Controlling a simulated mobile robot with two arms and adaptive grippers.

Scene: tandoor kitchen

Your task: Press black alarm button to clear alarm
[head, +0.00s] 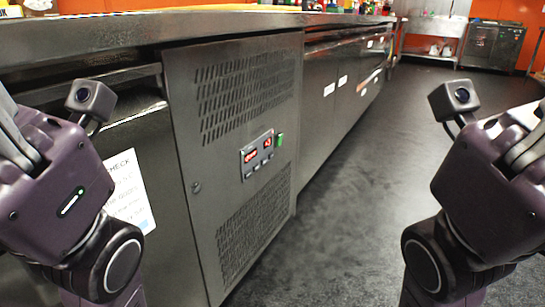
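A small control panel (257,154) is set in the steel front of the cooling unit under the counter, near the middle of the head view. It has two red lit displays and a row of small dark buttons (257,167) below them. The lettering is too small to read, so I cannot tell which button is the alarm one. My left gripper (62,185) is at the left edge and my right gripper (490,185) at the right edge. Both are apart from the panel.
A green switch (280,140) sits right of the displays. Vent grilles (245,95) lie above and below the panel. A white paper notice (130,192) hangs on the left door. The counter (150,28) runs along the top. The dark floor (365,190) at right is clear.

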